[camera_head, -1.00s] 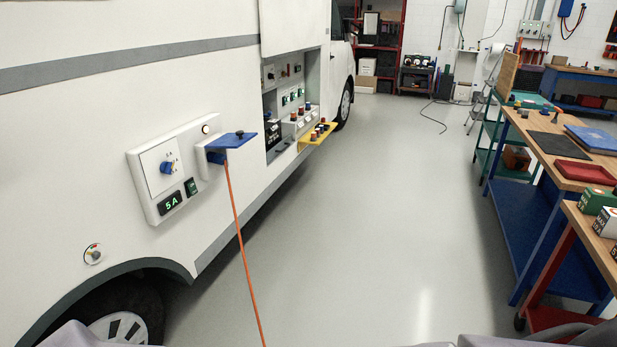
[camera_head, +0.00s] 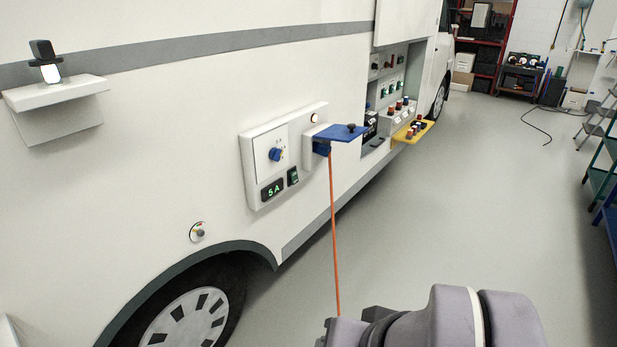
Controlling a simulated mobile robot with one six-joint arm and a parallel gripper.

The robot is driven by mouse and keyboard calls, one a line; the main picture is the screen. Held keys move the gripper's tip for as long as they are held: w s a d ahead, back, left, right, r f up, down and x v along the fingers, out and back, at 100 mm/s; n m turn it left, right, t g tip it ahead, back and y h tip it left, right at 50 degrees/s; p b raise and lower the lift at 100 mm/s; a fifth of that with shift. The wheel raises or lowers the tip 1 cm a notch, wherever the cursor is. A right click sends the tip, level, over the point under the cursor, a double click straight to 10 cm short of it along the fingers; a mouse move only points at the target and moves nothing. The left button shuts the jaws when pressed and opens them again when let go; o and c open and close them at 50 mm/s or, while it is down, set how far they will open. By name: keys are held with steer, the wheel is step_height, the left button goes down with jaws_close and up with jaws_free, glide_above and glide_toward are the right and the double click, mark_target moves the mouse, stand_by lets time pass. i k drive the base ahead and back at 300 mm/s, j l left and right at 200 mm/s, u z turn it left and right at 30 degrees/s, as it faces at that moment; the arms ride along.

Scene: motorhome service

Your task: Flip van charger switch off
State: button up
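A white charger panel (camera_head: 250,170) is mounted on the side of the van (camera_head: 130,200). A small dark green rocker switch (camera_head: 293,176) sits at its lower right, beside a display (camera_head: 272,190) lit with "5 A" in green. A blue rotary knob (camera_head: 276,154) is above the display. Which way the rocker is tipped is too small to tell. Links of my arm show at the bottom right, below and right of the panel and apart from it. My gripper itself is not in view.
A socket with a raised blue flap (camera_head: 340,132) and an orange cable (camera_head: 335,240) hangs right of the switch. A yellow shelf (camera_head: 413,130) juts out farther along. A white ledge (camera_head: 55,95) with a dark device is at upper left. The floor alongside is clear.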

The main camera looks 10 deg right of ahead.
mark_target(294, 175)
steer(key=i+j+u, duration=0.2)
steer(key=i+u, duration=0.15)
steer(key=i, duration=0.15)
steer(key=i+u, duration=0.3)
steer(key=i, duration=0.25)
